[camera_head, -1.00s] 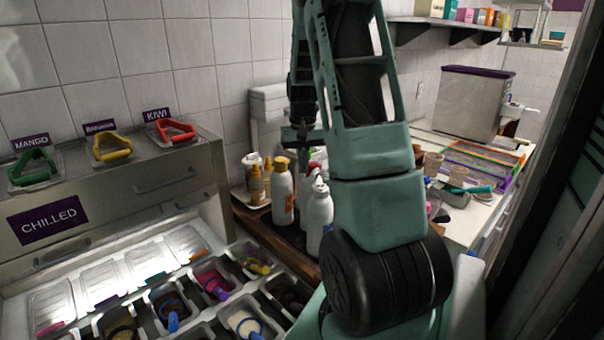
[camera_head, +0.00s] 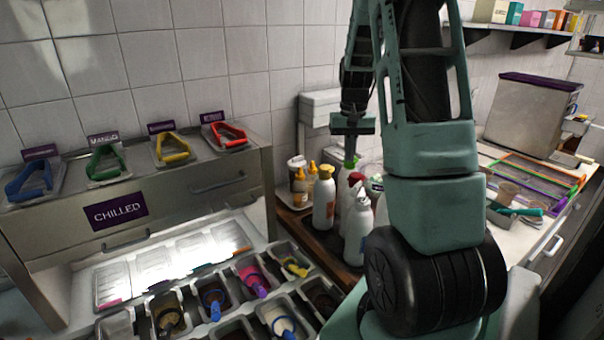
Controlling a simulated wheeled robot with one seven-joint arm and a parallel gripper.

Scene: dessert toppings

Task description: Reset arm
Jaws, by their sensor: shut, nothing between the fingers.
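My arm is raised at the right of centre, its dark wheel-like joint at the bottom. My gripper (camera_head: 351,152) points down from it, above the group of bottles. Its fingers are small in this view and look shut and empty. Below it stand a white bottle with an orange-yellow cap (camera_head: 324,200) and a white spray bottle (camera_head: 357,228). My arm hides part of the counter behind.
A metal cabinet with a CHILLED sign (camera_head: 115,211) and coloured-handled scoops stands at left. Topping tubs (camera_head: 212,305) fill the lower front. A steel machine (camera_head: 531,115) and a tray rack (camera_head: 535,180) stand at right. A shelf (camera_head: 500,30) hangs above.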

